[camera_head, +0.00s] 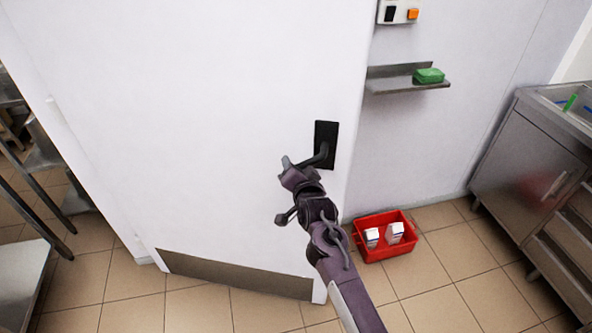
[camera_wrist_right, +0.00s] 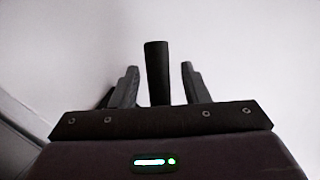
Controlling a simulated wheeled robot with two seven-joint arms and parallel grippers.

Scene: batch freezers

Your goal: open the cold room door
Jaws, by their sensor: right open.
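The cold room door (camera_head: 200,120) is a white slab with a metal kick plate (camera_head: 235,275) along its bottom. It stands ajar: its right edge is swung out from the wall toward me, and its left edge is near the wall line. A black handle plate with a lever (camera_head: 326,140) is near the right edge. My right gripper (camera_head: 287,163) is at the lever, partly hiding it. In the right wrist view, the dark lever (camera_wrist_right: 157,72) lies between the open fingers of my right gripper (camera_wrist_right: 160,85), with gaps on both sides. My left gripper is out of view.
A red crate (camera_head: 358,246) with white cartons is on the floor right of the door. A wall shelf (camera_head: 395,88) holds a green item (camera_head: 429,76). A steel cabinet (camera_head: 530,165) stands at right, metal racks (camera_head: 25,270) at left. Tiled floor in front is clear.

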